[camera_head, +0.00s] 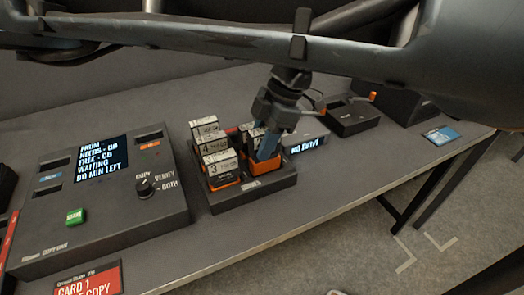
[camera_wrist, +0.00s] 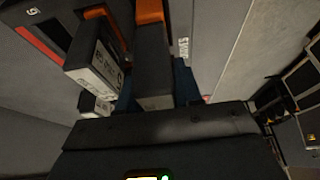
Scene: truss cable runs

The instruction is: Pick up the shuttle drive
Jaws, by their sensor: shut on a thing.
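My gripper (camera_head: 266,150) points down over the right side of the black drive rack (camera_head: 260,197). Its blue fingers are shut on a dark block with an orange end, which I take to be the shuttle drive (camera_wrist: 152,62). In the wrist view the block lies between the fingers. In the head view its orange end (camera_head: 265,167) shows at the rack's right slot, and the fingers hide much of the rest. I cannot tell whether the drive is seated or slightly raised.
Several white-labelled drives stand in the rack, including drive 3 (camera_head: 223,167) close on the left. A console with a screen (camera_head: 102,160) stands left of the rack. A small display box (camera_head: 306,140) and a black box with orange-tipped levers (camera_head: 350,117) stand behind right. The table's front right is clear.

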